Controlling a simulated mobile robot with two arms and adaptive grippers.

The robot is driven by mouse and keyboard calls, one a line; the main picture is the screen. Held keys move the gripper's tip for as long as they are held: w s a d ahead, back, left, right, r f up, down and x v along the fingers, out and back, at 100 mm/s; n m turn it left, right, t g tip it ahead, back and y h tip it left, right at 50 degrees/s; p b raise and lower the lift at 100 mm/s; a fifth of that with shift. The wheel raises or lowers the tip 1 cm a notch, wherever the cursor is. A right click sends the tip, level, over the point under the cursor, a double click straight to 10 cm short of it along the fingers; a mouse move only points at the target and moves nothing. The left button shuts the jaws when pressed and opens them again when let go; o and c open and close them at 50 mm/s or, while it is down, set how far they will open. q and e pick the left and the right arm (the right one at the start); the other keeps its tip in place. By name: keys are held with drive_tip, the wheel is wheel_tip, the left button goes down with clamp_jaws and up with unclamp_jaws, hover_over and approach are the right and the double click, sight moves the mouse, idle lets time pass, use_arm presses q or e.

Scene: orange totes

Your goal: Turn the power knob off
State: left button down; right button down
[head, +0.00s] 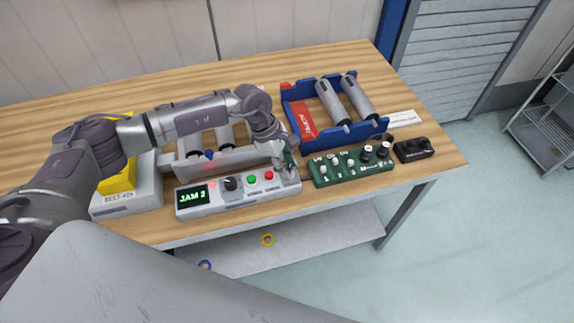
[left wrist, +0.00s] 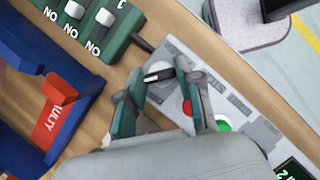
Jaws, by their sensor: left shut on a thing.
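The grey control panel (head: 215,205) sits at the table's front edge. It has a green display reading "JAM 2" (head: 194,196), a black knob (head: 231,184), a green button (head: 251,180) and a red button (head: 269,175). My left gripper (head: 287,173) is down at the panel's right end. My right gripper is not in view.
A green switch board (head: 350,168) stands close right of the panel, with a small black box (head: 413,150) beyond it. A blue tote (head: 375,128) with grey cylinders and a red "FAULTY" label is behind. A yellow item (head: 118,180) lies left.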

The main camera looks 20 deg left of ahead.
use_arm(q)
drive_tip(key=n+t+b, duration=0.1)
drive_tip(key=n, duration=0.3)
drive_tip(key=shift+s+n+t, duration=0.1)
drive_tip(key=shift+n+t, duration=0.2)
drive_tip(key=shift+t, duration=0.1)
drive_tip(key=n+t+b, duration=0.1)
drive_tip(key=n+b, duration=0.1)
drive_tip(key=n, duration=0.1)
drive_tip(key=shift+f+n+y+b, duration=0.1)
drive_tip(key=shift+n+y+b, duration=0.2)
drive_tip(key=shift+y, duration=0.1)
drive_tip(key=n+b, duration=0.2)
drive_tip(key=n+t+y+b, duration=0.1)
drive_tip(key=n+b, duration=0.1)
drive_tip(key=n, duration=0.1)
drive_tip(key=shift+s+d+t+y, duration=0.1)
drive_tip(key=shift+d+t+y, duration=0.1)
drive_tip(key=shift+t+y, duration=0.1)
drive_tip(key=shift+n+y+b, duration=0.6)
drive_tip(key=shift+n+b, duration=0.6)
drive_tip(key=shift+n, duration=0.3)
drive_tip(key=c, duration=0.8)
unclamp_jaws()
drive_tip(key=shift+s, duration=0.1)
drive_tip(key=shift+o, duration=0.2)
drive_tip(key=shift+r, duration=0.2)
